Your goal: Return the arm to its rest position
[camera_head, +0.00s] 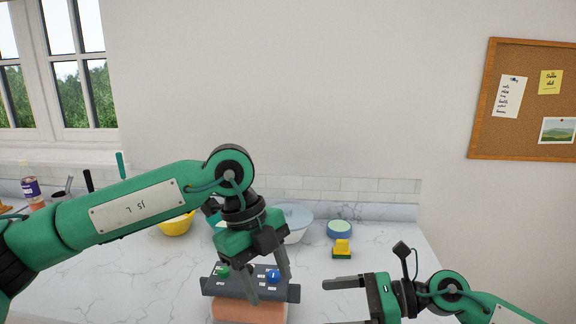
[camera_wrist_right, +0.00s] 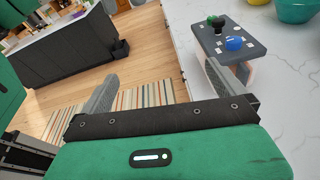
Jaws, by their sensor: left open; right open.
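My left arm reaches in from the left in the head view, and my left gripper (camera_head: 269,290) is open and points down over a dark grey panel (camera_head: 211,287). The panel carries a green knob (camera_head: 222,271) and a blue knob (camera_head: 273,277).
A yellow bowl (camera_head: 176,226), a pale bowl (camera_head: 299,219), a blue round container (camera_head: 339,228) and a yellow-green sponge (camera_head: 342,247) stand behind on the marble counter (camera_head: 400,255). The wrist view shows wooden floor and a striped rug (camera_wrist_right: 130,97) beside the counter.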

